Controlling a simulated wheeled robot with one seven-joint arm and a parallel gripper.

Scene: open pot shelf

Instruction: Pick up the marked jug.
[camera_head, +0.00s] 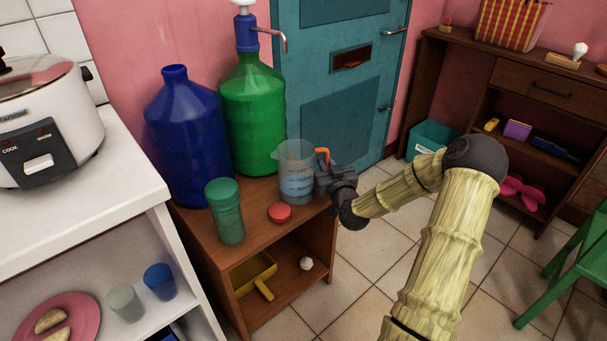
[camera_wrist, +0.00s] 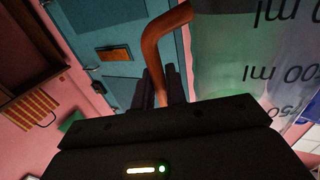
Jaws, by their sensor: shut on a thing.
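The marked jug (camera_head: 296,176) is clear plastic with an orange handle and bluish contents in its lower part. It stands upright at the right end of the small wooden shelf's top (camera_head: 262,210). In the wrist view the jug's wall with its volume marks (camera_wrist: 270,60) fills the right side, and the orange handle (camera_wrist: 155,45) runs down to my gripper (camera_wrist: 163,92). My gripper (camera_head: 324,178) reaches in from the right and is shut on the handle. The fingertips are partly hidden. I cannot tell whether the jug's base touches the shelf.
A green bottle with a pump (camera_head: 253,110) and a blue bottle (camera_head: 187,135) stand behind. A white rice cooker (camera_head: 50,130) is on the left counter.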

